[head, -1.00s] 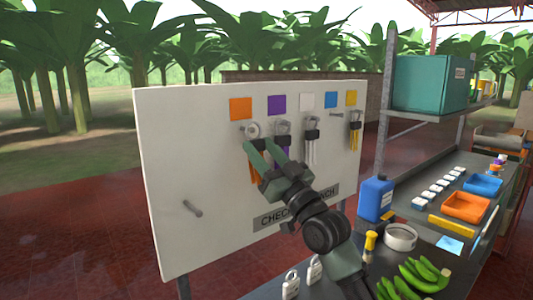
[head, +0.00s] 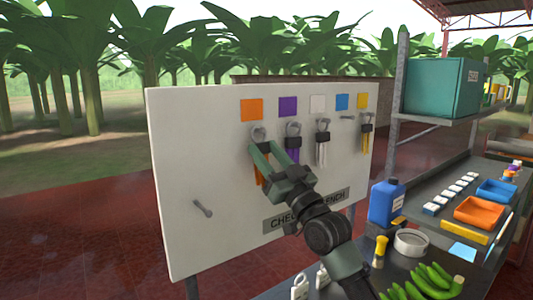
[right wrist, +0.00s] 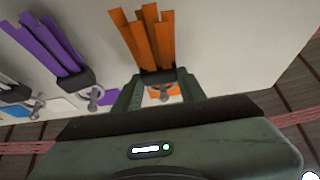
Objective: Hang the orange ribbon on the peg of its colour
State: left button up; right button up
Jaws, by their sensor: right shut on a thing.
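The orange ribbon (head: 260,172) hangs in front of the white board, below the orange square (head: 251,110). Its metal ring (head: 258,131) is at the peg under that square; I cannot tell for sure whether the peg passes through it. My right gripper (head: 265,146) is shut on the ribbon's dark clip, close to the board. In the right wrist view the gripper's fingers (right wrist: 159,78) flank the dark clip, with the orange strips (right wrist: 148,40) spreading from it and the ring partly in front of the orange square. My left gripper is not in view.
Purple (head: 292,152), white (head: 322,150) and yellow (head: 367,132) ribbons hang to the right. The peg (head: 347,117) under the blue square is bare, as is a lower-left peg (head: 203,208). A bench with a blue jug (head: 386,203) and bananas (head: 425,280) stands at right.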

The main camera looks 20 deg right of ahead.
jog(key=o, duration=1.4)
